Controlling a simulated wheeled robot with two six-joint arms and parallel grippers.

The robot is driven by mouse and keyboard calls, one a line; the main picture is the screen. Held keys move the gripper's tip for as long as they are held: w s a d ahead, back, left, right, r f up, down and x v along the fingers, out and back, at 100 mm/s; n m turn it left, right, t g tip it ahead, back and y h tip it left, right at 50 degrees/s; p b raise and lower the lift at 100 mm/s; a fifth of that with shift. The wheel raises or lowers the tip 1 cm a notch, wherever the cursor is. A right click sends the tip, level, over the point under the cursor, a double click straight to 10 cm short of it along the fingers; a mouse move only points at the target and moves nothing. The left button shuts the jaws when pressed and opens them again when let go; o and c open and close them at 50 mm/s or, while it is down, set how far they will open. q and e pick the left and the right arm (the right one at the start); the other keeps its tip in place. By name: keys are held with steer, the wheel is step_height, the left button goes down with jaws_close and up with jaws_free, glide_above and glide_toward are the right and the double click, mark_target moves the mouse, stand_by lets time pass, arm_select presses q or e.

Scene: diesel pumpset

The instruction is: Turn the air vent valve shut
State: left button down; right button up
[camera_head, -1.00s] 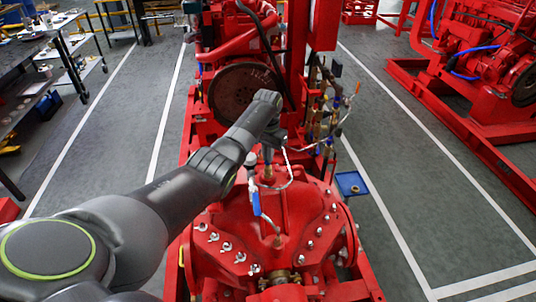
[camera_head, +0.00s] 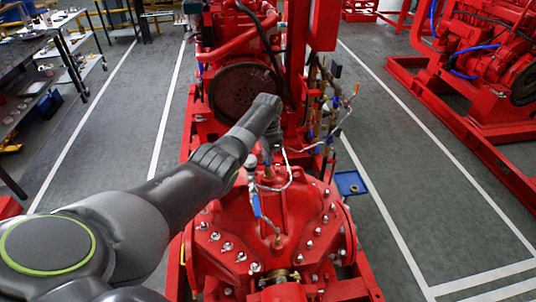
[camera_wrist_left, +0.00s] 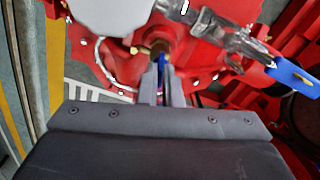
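The air vent valve (camera_wrist_left: 158,47) has a brass body and a narrow blue handle (camera_wrist_left: 163,61), seen edge-on in the left wrist view. It stands above the red pump casing (camera_head: 285,215). My left gripper (camera_wrist_left: 163,72) has its two fingers close together on either side of the blue handle and looks shut on it. In the head view my left gripper (camera_head: 267,160) points down over the top of the pump, and my wrist hides most of the valve. My right gripper is not in view.
A second valve with a metal body and blue lever (camera_wrist_left: 292,78) is close on the right in the wrist view. A thin curved pipe (camera_head: 290,180) runs beside my gripper. A small blue tray (camera_head: 351,184) lies on the right. Open floor flanks the pumpset.

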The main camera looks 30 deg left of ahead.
arm_select(q)
steer(key=shift+m, duration=1.7)
steer(key=c, duration=1.6)
jaws_free()
steer(key=shift+r, duration=0.1)
step_height(320, 180, up, 17)
steer(key=shift+r, duration=0.15)
